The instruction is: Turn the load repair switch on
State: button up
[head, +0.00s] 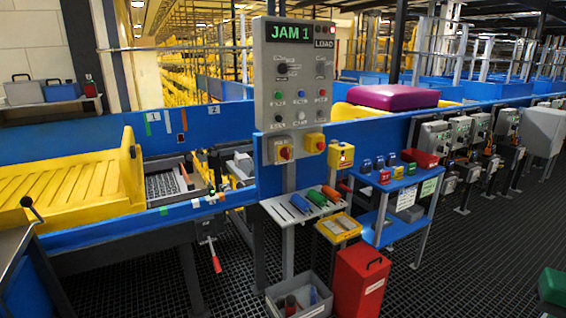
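A grey control panel (293,100) stands on a post at centre, with a green display reading "JAM 1" and a "LOAD" label at its top right. A black rotary knob (281,68) sits on its upper left, and another small control (320,69) on its upper right. My gripper is not in view.
A blue-sided conveyor (160,209) with a yellow tray (72,185) lies left. A tool shelf (312,207), grey bin (299,292), red box (361,282) and blue stand (405,222) are below and right of the panel.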

aim_at(285, 152)
jog(key=u, duration=0.3)
jog(key=i, duration=0.85)
jog(key=z, duration=0.05)
